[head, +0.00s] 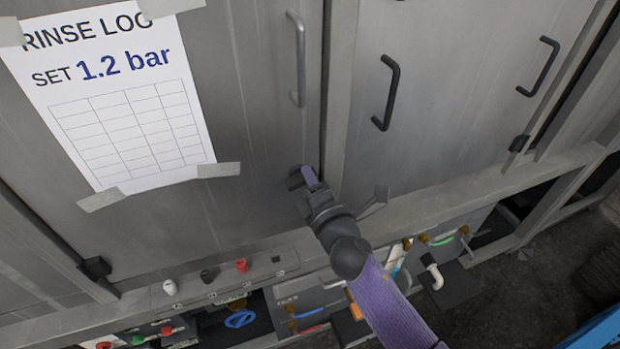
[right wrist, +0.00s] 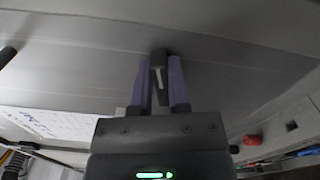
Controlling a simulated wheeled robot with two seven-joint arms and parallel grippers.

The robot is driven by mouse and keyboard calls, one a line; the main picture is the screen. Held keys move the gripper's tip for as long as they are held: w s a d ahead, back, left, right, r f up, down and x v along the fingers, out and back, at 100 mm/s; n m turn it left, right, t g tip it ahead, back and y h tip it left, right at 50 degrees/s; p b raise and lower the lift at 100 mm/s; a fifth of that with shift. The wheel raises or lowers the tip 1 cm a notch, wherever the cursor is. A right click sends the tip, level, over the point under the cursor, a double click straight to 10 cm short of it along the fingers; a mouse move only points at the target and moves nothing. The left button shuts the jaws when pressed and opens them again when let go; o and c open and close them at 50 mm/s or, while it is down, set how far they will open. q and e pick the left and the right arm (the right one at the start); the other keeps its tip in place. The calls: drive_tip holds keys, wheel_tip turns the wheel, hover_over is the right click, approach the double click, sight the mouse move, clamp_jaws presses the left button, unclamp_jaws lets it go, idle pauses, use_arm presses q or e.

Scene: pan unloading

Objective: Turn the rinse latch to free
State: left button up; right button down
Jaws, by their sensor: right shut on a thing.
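The rinse latch looks to be the small dark knob (head: 294,179) low on the steel door with the paper sheet, by the door's right edge. In the right wrist view the latch (right wrist: 159,58) is a dark piece with a pale line on its face. My right gripper (head: 309,179) reaches up to it from below. In the right wrist view its two purple fingers (right wrist: 160,80) stand on either side of the latch and are shut on it. The fingers hide part of the latch in the head view. My left gripper is not in view.
A taped rinse log sheet (head: 125,110) reads "SET 1.2 bar". A grey handle (head: 298,60) is above the latch, and a dark handle (head: 388,92) is on the neighbouring door. A ledge below carries red (head: 241,265), black and white knobs. Pipes and valves fill the space underneath.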

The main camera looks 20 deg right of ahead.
drive_tip(key=shift+f+m, duration=0.2)
drive_tip(key=shift+m, duration=1.3)
drive_tip(key=c, duration=0.6)
unclamp_jaws()
drive_tip(key=s, duration=1)
drive_tip(key=shift+d, duration=0.2)
drive_tip(key=shift+f, duration=0.1)
